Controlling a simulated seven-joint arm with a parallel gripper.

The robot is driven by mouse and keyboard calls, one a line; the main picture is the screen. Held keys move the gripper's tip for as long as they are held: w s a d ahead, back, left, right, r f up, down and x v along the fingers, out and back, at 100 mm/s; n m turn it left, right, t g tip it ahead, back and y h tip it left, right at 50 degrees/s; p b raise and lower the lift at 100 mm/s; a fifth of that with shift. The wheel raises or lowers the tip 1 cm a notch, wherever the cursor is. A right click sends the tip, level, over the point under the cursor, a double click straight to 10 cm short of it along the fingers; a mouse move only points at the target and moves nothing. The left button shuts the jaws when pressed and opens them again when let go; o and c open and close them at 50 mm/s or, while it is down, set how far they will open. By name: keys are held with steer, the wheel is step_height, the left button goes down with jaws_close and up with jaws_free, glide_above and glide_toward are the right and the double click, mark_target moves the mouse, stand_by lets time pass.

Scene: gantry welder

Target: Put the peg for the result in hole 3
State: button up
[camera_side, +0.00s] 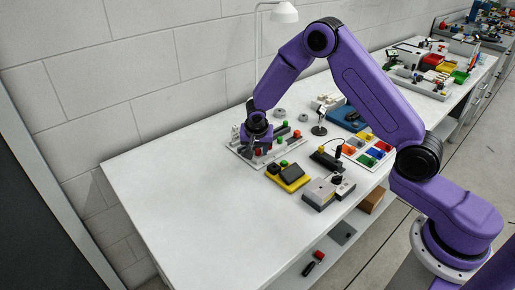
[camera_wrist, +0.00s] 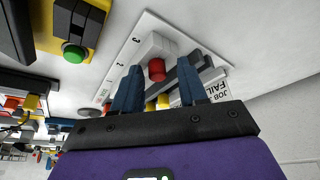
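A white board (camera_wrist: 150,22) carries the printed numbers 3 and 2 along one edge and a label reading JOB FAIL (camera_wrist: 216,86). It lies under my gripper in the side view (camera_side: 236,150). A red peg (camera_wrist: 156,70) stands by a pale grey block (camera_wrist: 155,48) on the board. A yellow piece (camera_wrist: 163,102) shows between my fingers, nearer the palm; its lower part is hidden. My gripper (camera_wrist: 162,62) has its two blue fingers apart, with gaps beside the red peg, and appears to hold nothing. I cannot make out the holes. In the side view the gripper (camera_side: 257,143) is low over the board.
A yellow device with a green button (camera_side: 288,176) stands in front of the board. A grey box (camera_side: 322,194), a tray of coloured bins (camera_side: 368,150) and a lamp (camera_side: 284,13) stand near. The left part of the white table (camera_side: 180,205) is clear.

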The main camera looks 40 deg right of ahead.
steer(key=shift+s+d+f, duration=0.1)
steer(key=shift+s+d, duration=0.1)
steer(key=shift+d, duration=0.05)
steer(key=v, duration=1.7)
steer(key=shift+w+a+r, duration=0.25)
steer(key=shift+r, duration=0.1)
steer(key=s+a+r+n+g+y, duration=0.1)
steer(key=s+a+r+n+y, duration=0.15)
steer(key=s+n, duration=1.05)
steer(key=s+d+n+g, duration=0.1)
steer(key=s+n, duration=0.3)
steer(key=s, duration=0.7)
steer(key=s+d+f+n+g+y, duration=0.1)
steer(key=s+d+n, duration=0.2)
steer(key=s, duration=0.9)
steer(key=shift+f+n, duration=0.3)
steer(key=shift+n, duration=0.5)
